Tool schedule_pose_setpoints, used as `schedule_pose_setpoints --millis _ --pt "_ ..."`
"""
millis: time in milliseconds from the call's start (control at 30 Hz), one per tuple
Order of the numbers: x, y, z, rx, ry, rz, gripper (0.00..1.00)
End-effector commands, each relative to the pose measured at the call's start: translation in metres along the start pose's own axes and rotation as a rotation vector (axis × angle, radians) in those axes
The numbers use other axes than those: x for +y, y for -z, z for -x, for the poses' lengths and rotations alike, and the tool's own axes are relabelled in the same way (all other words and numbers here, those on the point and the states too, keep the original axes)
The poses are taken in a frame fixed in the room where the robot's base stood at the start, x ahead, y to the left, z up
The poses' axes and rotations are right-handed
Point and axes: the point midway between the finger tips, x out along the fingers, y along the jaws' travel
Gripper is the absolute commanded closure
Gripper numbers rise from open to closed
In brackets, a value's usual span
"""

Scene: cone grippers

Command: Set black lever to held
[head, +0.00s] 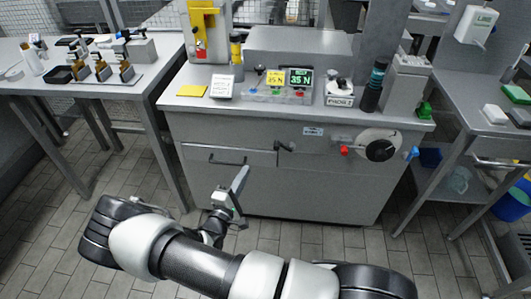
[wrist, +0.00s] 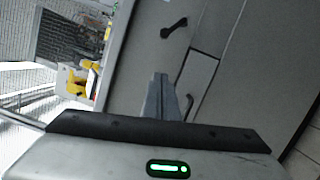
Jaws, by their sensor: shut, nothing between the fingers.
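A black lever (head: 285,147) sits on the grey front of the machine bench, right of the drawer. It also shows in the wrist view as a dark bar with a round hub (wrist: 174,27), slanted, near the top. I cannot read any held mark beside it. My gripper (head: 242,173) is in front of the bench, lower left of the lever and near the drawer front. Its fingers are shut together and empty, also in the wrist view (wrist: 160,78). They are apart from the lever.
A black drawer handle (head: 228,162) juts out just above my gripper. Right of the lever are a small label (head: 313,131) and a round dial (head: 380,145) with red and blue knobs. Displays and instruments stand on the bench top (head: 185,103). Side tables flank the bench.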

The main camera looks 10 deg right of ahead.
Motion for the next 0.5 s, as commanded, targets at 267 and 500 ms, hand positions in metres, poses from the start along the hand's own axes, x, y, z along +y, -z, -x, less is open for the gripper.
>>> schedule_pose_setpoints --millis 267,500 --pt "-0.002 -0.001 -0.021 -0.004 0.001 0.000 1.00" --pt "-0.003 -0.002 -0.072 -0.006 0.000 0.000 1.00"
